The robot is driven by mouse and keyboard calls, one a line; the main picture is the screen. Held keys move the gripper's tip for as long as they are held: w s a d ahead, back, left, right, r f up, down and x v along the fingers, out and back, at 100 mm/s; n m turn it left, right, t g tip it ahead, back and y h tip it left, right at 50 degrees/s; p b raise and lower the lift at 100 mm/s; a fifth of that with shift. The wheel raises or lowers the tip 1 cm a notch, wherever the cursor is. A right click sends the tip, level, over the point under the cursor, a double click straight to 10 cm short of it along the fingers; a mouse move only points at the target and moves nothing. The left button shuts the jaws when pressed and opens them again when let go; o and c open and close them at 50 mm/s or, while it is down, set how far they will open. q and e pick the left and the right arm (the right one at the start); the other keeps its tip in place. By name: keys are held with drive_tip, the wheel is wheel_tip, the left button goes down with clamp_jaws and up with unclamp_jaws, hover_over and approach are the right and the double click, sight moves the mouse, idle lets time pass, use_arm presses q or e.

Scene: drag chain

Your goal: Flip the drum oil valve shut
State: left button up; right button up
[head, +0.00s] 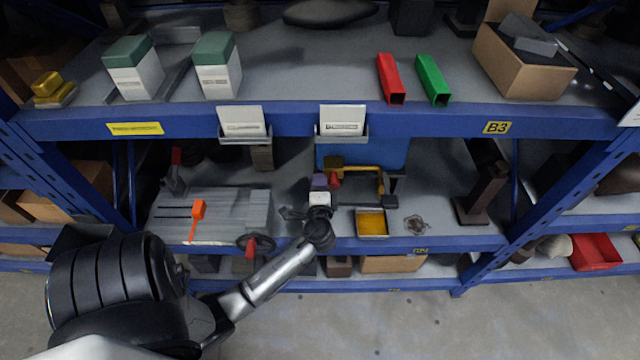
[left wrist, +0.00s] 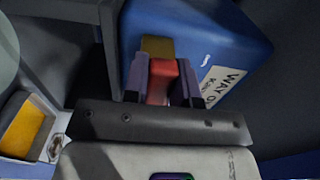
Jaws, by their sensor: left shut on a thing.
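The blue oil drum (head: 390,152) lies on the middle shelf, partly hidden by the shelf beam above. It fills the upper middle of the left wrist view (left wrist: 215,40) and bears a white label. A yellow brass valve (head: 333,162) is at its front, also in the left wrist view (left wrist: 157,46). The red valve handle (head: 335,180) shows at the gripper's tip. My left gripper (left wrist: 170,85) is shut on this red handle, with one purple-grey finger on each side. In the head view the gripper (head: 325,182) hides part of the handle. My right gripper is not in view.
A tray of yellow oil (head: 372,224) sits at the shelf's front edge, right of my gripper. A grey machine vise (head: 225,210) with red and orange handles is to the left. A blue shelf beam (head: 410,122) runs above, and a dark bracket (head: 482,190) stands right.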

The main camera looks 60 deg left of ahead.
use_arm(q)
drive_tip(key=o, duration=0.9)
drive_tip(key=shift+p+v, duration=0.4)
drive_tip(key=shift+v, duration=6.5)
